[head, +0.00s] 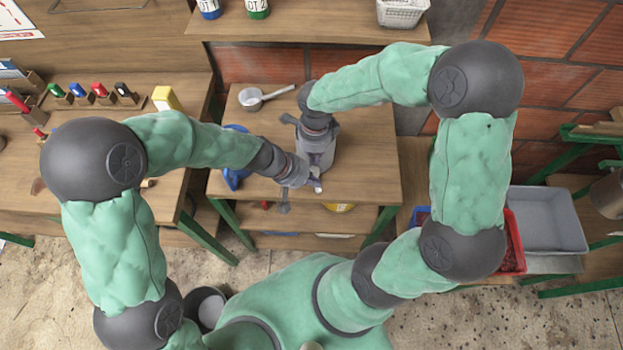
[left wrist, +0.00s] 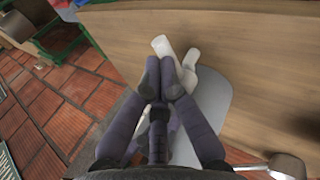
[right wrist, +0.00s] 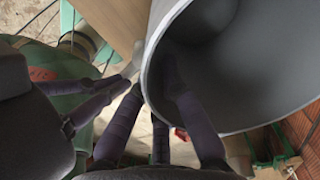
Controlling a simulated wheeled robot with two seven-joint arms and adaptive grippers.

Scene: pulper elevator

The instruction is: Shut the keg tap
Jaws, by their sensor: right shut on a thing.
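The grey keg (head: 318,152) stands on the wooden bench, with its open top showing in the right wrist view (right wrist: 255,60). Its white tap (head: 318,188) is low on the near side and also shows in the left wrist view (left wrist: 188,58). My left gripper (head: 308,184) is at the tap; its fingertips (left wrist: 167,68) are together right beside the white tap parts, and I cannot tell whether they touch. My right gripper (head: 316,124) is shut on the keg's wall at the rim, one finger inside and one outside (right wrist: 152,92).
A blue object (head: 236,176) is left of my left gripper, partly hidden. A grey bin (head: 545,218) and a red crate (head: 515,245) stand at the right. A shelf is below the bench.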

